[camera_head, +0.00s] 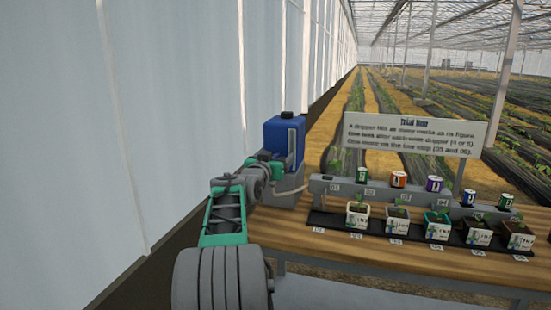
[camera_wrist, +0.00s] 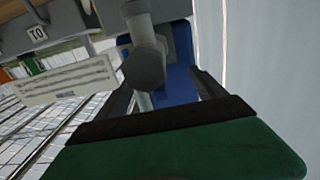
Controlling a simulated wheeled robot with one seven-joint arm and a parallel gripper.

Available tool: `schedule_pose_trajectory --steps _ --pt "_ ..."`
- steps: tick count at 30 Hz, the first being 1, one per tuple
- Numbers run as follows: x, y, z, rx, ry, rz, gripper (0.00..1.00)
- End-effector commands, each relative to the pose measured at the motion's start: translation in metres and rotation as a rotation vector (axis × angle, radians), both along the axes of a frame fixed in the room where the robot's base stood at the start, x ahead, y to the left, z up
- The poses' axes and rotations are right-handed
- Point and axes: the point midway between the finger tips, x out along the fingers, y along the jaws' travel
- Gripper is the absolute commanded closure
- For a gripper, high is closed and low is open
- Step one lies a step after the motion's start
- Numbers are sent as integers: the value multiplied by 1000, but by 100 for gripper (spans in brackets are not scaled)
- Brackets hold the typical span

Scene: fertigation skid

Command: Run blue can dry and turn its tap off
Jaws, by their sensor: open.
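The blue can (camera_head: 285,135) is a tall blue container with a dark cap and a pale upright strip on its face. It stands on a grey block at the left end of the bench, and its blue body also shows in the wrist view (camera_wrist: 181,88). A grey tap-like knob (camera_wrist: 143,68) on a pale stem stands in front of it in the wrist view. My gripper (camera_wrist: 163,82) is open, its dark fingers either side of the knob's lower part; contact cannot be told. In the head view my gripper (camera_head: 290,162) is close against the can's front, partly hidden by my arm.
A wooden bench (camera_head: 375,250) carries a grey rail (camera_head: 335,187) with several small coloured cups and a black tray of potted seedlings. A sign (camera_head: 413,134) stands behind them; its small text is hard to read. A pale greenhouse wall (camera_head: 70,130) is close on the left.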

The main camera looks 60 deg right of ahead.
Motion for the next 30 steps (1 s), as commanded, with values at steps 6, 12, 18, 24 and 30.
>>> schedule_pose_trajectory --steps 6,12,18,24,30 --pt "0 1 0 1 0 0 30" --pt "0 1 0 1 0 1 46" --pt "0 1 0 1 0 1 63" --pt "0 1 -1 1 0 1 79" --pt "0 1 0 1 0 1 95"
